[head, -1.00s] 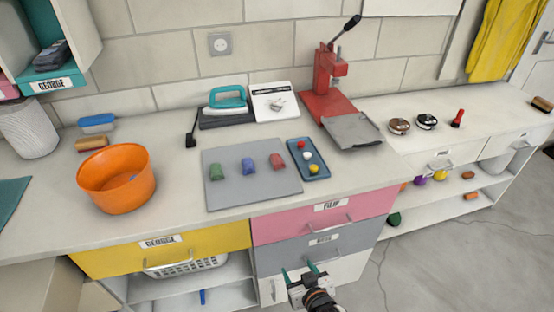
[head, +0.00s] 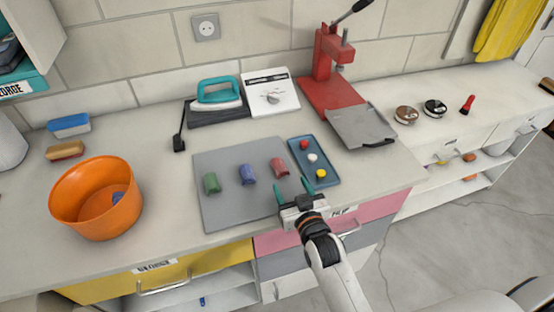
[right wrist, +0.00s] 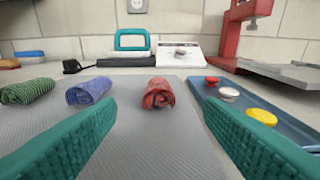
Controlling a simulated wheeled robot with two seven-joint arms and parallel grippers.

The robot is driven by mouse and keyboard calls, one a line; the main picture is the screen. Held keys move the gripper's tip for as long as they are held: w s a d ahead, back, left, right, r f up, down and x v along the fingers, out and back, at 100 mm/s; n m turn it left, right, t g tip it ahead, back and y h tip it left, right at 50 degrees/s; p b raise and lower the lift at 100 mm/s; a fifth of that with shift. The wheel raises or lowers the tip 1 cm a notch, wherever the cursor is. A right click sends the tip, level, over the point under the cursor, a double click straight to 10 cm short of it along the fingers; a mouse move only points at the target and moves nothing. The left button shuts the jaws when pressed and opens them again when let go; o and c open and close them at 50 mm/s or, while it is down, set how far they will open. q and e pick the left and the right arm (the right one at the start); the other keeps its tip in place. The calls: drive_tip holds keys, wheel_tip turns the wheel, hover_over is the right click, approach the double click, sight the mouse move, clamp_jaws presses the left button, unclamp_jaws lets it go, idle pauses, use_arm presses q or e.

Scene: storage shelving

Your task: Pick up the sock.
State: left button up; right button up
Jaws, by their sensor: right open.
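Three rolled socks lie in a row on a grey mat (head: 225,216): a green one (head: 211,183), a blue one (head: 248,175) and a red one (head: 279,168). In the right wrist view the red sock (right wrist: 158,93) is ahead, between the open fingers in the picture, with the blue sock (right wrist: 90,91) and the green striped sock (right wrist: 27,91) to its left. My right gripper (head: 294,190) is open and empty, with teal fingers, over the mat's front right corner, short of the red sock and apart from it. My left gripper is out of view.
A blue tray (head: 325,179) with red, white and yellow pieces lies right of the mat. An orange bucket (head: 73,222) with something blue inside stands left. An iron (head: 218,94), a white device (head: 284,103) and a red press (head: 322,73) stand behind.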

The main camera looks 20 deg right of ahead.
sight(280, 166)
drive_tip(key=w, duration=0.3)
drive_tip(key=shift+w+f, duration=0.1)
drive_tip(key=shift+w, duration=0.2)
drive_tip(key=shift+w+f+p, duration=0.15)
drive_tip(key=shift+w+p, duration=0.15)
drive_tip(key=w, duration=0.3)
drive_tip(key=w+p, duration=0.1)
drive_tip(key=shift+w+a+f, duration=0.15)
drive_tip(key=shift+w+f, duration=0.35)
drive_tip(key=shift+w, duration=0.2)
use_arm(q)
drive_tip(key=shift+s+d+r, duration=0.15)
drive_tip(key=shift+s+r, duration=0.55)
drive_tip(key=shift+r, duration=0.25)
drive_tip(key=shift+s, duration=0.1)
use_arm(e)
drive_tip(key=shift+s, duration=0.1)
